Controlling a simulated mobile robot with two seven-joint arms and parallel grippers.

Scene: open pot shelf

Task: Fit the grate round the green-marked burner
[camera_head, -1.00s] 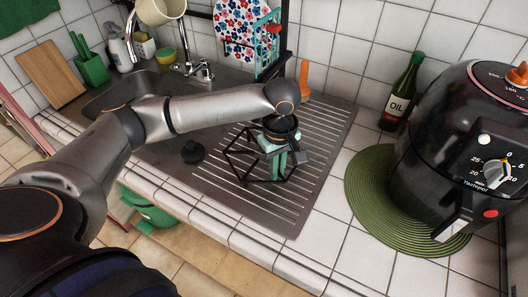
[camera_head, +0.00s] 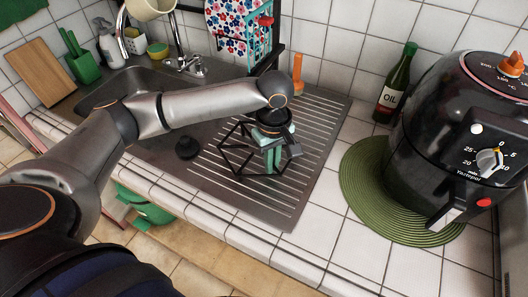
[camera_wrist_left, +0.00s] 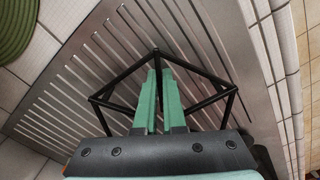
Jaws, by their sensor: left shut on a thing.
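The grate (camera_head: 234,158) is a black wire frame of thin bars over the ribbed steel drainboard in the head view. My left gripper (camera_head: 272,158), with green fingers, is shut on a bar of it from above. In the left wrist view the shut fingers (camera_wrist_left: 158,85) meet at the bars of the grate (camera_wrist_left: 206,103), which spread to both sides. I cannot tell whether the grate touches the drainboard. No green-marked burner shows in either view. My right gripper is not in view.
A small black round piece (camera_head: 187,147) lies on the drainboard (camera_head: 300,180) left of the grate. The sink (camera_head: 120,90) is at the left.

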